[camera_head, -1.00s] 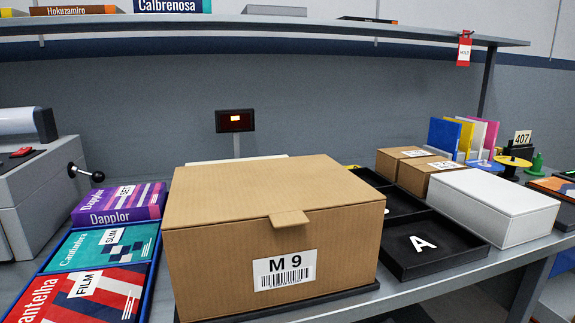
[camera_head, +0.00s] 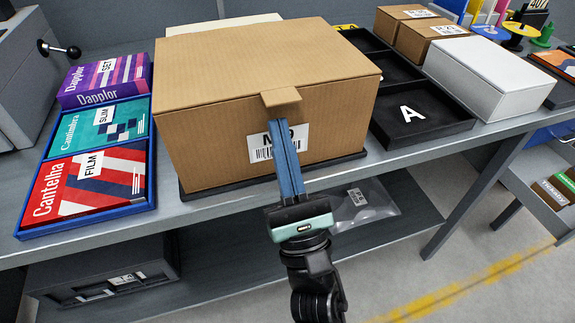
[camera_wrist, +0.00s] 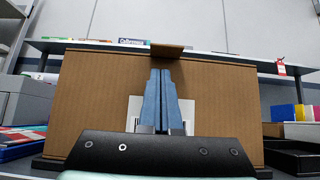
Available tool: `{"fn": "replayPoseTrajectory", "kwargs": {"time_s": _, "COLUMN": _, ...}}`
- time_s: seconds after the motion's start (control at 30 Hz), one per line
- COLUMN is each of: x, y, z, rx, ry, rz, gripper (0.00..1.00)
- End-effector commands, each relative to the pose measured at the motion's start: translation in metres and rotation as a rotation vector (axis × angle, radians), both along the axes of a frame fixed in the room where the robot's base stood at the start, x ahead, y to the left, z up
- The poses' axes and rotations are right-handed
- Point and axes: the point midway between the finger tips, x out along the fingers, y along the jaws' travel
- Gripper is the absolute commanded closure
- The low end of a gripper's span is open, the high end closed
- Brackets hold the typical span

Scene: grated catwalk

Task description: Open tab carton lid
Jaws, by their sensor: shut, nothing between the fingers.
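The tab carton (camera_head: 215,130) is a brown cardboard box on a dark base on the bench, with a flat closed lid (camera_head: 260,60). Its tab (camera_head: 281,97) sticks out from the lid's front edge. A white barcode label on the front is partly hidden by my gripper. My gripper (camera_head: 275,128) has long blue fingers that are shut and empty, in front of the carton with the tips just under the tab. The wrist view shows the fingertips (camera_wrist: 160,74) below the tab (camera_wrist: 167,50). I cannot tell whether they touch it.
A blue tray (camera_head: 150,190) with several boxes stands left of the carton. Black trays (camera_head: 430,138), one marked A, and a white box (camera_head: 490,75) stand to the right. Small brown boxes (camera_head: 425,38) are behind. A lower shelf (camera_head: 230,248) runs under the bench.

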Motion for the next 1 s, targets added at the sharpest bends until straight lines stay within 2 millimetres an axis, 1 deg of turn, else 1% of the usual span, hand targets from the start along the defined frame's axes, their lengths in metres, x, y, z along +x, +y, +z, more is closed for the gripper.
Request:
{"fn": "replayPoseTrajectory", "kwargs": {"time_s": 0.03, "x": -0.001, "y": 0.001, "z": 0.01, "rx": 0.0, "ry": -0.001, "rz": 0.002, "gripper": 1.0}}
{"fn": "replayPoseTrajectory", "kwargs": {"time_s": 0.17, "x": 0.0, "y": 0.001, "z": 0.019, "rx": 0.0, "ry": -0.001, "rz": 0.002, "gripper": 1.0}}
{"fn": "replayPoseTrajectory", "kwargs": {"time_s": 0.67, "x": 0.0, "y": 0.0, "z": 0.023, "rx": -0.001, "ry": 0.002, "rz": 0.001, "gripper": 1.0}}
{"fn": "replayPoseTrajectory", "kwargs": {"time_s": 0.87, "x": -0.001, "y": 0.0, "z": 0.032, "rx": -0.008, "ry": 0.024, "rz": -0.001, "gripper": 1.0}}
{"fn": "replayPoseTrajectory", "kwargs": {"time_s": 1.0, "x": -0.002, "y": -0.001, "z": 0.045, "rx": -0.019, "ry": 0.057, "rz": -0.001, "gripper": 1.0}}
